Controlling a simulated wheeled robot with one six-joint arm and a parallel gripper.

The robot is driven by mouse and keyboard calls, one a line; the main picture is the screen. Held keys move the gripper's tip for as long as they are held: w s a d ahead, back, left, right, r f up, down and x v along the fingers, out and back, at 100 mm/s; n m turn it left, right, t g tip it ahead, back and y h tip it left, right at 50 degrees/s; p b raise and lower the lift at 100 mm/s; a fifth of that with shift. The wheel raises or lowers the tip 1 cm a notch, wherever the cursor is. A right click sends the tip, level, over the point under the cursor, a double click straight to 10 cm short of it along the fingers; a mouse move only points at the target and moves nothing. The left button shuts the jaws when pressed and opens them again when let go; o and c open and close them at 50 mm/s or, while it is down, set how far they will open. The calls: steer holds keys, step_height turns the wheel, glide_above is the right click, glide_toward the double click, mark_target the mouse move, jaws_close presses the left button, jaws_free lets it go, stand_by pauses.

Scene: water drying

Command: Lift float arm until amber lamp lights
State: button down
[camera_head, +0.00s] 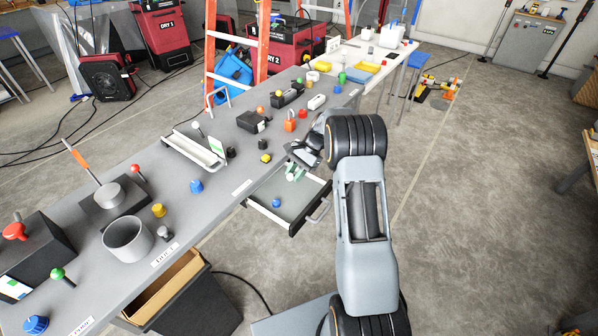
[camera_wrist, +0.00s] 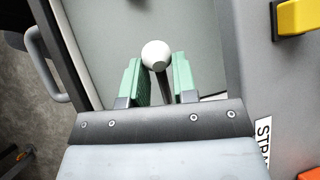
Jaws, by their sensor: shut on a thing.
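My gripper (camera_head: 293,173) is over the open drawer at the bench's front edge. In the wrist view its green fingers (camera_wrist: 160,80) are shut on a thin dark rod (camera_wrist: 162,85) topped by a white ball (camera_wrist: 155,54). The fingers hide the rod's lower end. Another white ball on a rod (camera_head: 196,125) stands by a white trough (camera_head: 194,148), apart from my gripper. I cannot tell which of these is the float arm. No lit amber lamp is clear; a small orange dome (camera_head: 260,110) sits near a black box (camera_head: 253,122).
The drawer (camera_head: 296,224) juts out below my gripper with a blue knob (camera_head: 276,203) in it and a handle (camera_head: 321,207). Open floor lies to the right.

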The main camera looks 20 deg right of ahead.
steer(key=c, duration=0.9)
jaws_free()
steer(key=shift+s, duration=0.1)
steer(key=v, duration=1.4)
steer(key=shift+f, duration=0.1)
